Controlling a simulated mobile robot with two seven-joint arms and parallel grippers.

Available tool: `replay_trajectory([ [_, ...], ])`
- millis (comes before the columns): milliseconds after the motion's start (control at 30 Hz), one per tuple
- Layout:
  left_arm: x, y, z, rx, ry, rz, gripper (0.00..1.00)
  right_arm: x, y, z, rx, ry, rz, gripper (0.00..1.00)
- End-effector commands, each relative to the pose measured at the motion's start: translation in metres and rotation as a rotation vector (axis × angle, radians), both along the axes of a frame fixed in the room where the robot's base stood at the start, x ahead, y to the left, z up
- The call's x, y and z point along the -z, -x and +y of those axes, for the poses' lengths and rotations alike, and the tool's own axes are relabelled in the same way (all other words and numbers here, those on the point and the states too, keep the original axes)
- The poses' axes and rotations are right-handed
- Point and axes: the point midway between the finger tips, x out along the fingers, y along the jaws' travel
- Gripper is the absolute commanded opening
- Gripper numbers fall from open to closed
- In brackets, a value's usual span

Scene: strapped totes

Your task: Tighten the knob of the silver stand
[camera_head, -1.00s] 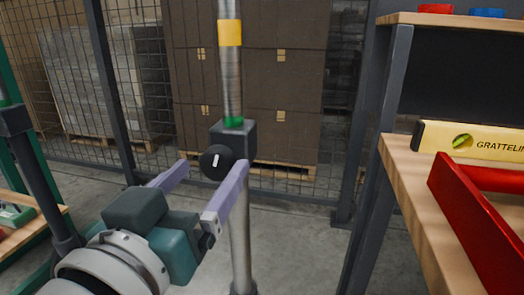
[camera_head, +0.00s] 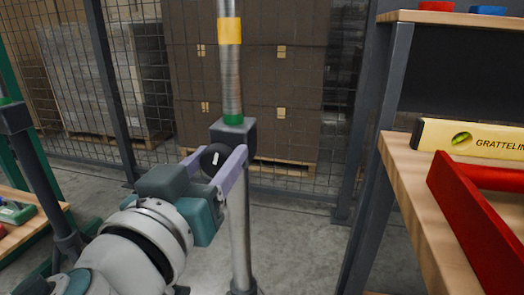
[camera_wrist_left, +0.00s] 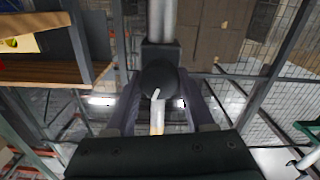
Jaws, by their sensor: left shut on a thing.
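The silver stand (camera_head: 240,235) is an upright metal pole with a dark clamp block (camera_head: 237,134) at mid-height. A green band and a yellow band mark the pole above the block. The round black knob (camera_head: 213,159) with a white pointer mark is on the block's front left; the mark is tilted slightly off upright. My left gripper (camera_head: 214,160) has its two lilac fingers on either side of the knob, shut on it. The knob also shows between the fingers in the left wrist view (camera_wrist_left: 159,79). My right gripper is not in view.
A wooden shelf unit (camera_head: 405,185) stands close on the right, with a yellow level (camera_head: 470,138) and a red tool (camera_head: 475,215) on it. A mesh fence (camera_head: 150,90) and stacked cartons (camera_head: 290,75) stand behind. A green-framed bench is at the left.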

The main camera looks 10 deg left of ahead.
Motion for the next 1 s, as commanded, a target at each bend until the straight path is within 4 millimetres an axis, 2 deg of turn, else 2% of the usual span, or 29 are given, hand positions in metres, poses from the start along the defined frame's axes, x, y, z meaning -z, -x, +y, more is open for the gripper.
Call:
replay_trajectory([
  [33,0.0,0.0001,0.0,0.0,0.0,0.0,0.36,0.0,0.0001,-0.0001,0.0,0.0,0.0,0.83],
  [367,-0.0001,0.0001,-0.0001,0.0,0.0,0.0,0.0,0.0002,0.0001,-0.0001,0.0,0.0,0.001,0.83],
  [667,0.0,0.0001,-0.0002,0.0,-0.032,-0.001,0.0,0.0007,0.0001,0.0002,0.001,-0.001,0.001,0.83],
  [1000,-0.0001,0.0001,-0.001,0.0,-0.243,-0.01,0.0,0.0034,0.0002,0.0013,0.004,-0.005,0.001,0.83],
])
